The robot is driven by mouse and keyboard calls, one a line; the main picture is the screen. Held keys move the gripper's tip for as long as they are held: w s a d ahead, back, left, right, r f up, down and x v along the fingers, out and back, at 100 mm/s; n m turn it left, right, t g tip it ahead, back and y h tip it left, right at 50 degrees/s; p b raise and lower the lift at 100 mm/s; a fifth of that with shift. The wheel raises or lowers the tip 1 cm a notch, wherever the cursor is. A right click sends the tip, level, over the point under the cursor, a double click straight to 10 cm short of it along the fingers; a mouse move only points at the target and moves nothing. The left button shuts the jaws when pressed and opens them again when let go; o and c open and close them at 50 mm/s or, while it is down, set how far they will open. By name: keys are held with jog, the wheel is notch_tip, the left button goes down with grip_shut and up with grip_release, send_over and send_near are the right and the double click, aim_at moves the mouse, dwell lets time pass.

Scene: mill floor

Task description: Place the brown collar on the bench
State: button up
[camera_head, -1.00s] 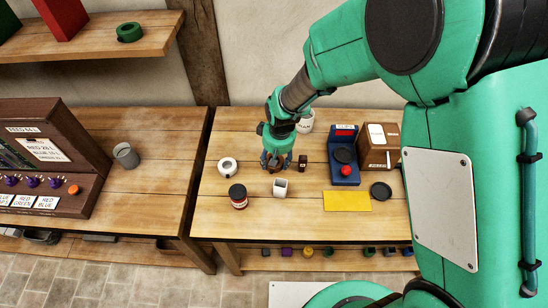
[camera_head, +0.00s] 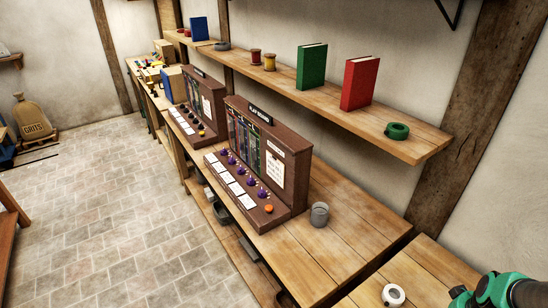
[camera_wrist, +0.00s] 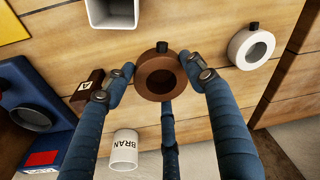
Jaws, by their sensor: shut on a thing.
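The brown collar (camera_wrist: 143,67) is a thick ring with a small dark knob on its rim. It sits between the fingers of my gripper (camera_wrist: 158,71) in the wrist view, with the fingers pressed on its two sides. Wooden bench boards (camera_wrist: 215,22) lie beneath it; I cannot tell whether it touches them. In the head view only part of my green arm shows at the lower right corner, and the collar is not visible there.
A white collar (camera_wrist: 238,50) lies beside the held one. A white square cup (camera_wrist: 112,14), a brown block (camera_wrist: 88,82), a BRAN mug (camera_wrist: 124,152) and a blue device (camera_wrist: 35,112) stand close by.

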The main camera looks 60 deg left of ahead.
jog(key=shift+n, duration=0.6)
jog(key=s+a, duration=0.2)
jog(key=a, duration=0.4)
jog(key=s+a+p, duration=0.1)
jog(key=s+a, duration=0.1)
jog(key=a, duration=0.4)
jog(key=s+a, duration=0.3)
jog(key=a, duration=0.3)
jog(key=shift+a+r+p, duration=0.15)
jog(key=shift+a+p, duration=0.05)
jog(key=shift+p, duration=0.15)
jog(key=shift+n, duration=0.5)
jog(key=s+a, duration=0.4)
jog(key=a, duration=0.1)
jog(key=s+a+p, duration=0.1)
jog(key=s+a, duration=0.4)
jog(key=a, duration=0.1)
jog(key=s+a, duration=0.5)
jog(key=a, duration=0.1)
jog(key=shift+s+p, duration=0.15)
jog(key=shift+p, duration=0.25)
jog(key=b, duration=0.1)
send_over(301, 253)
jog(key=d, duration=0.1)
jog(key=shift+s+f, duration=0.4)
jog(key=shift+f, duration=0.3)
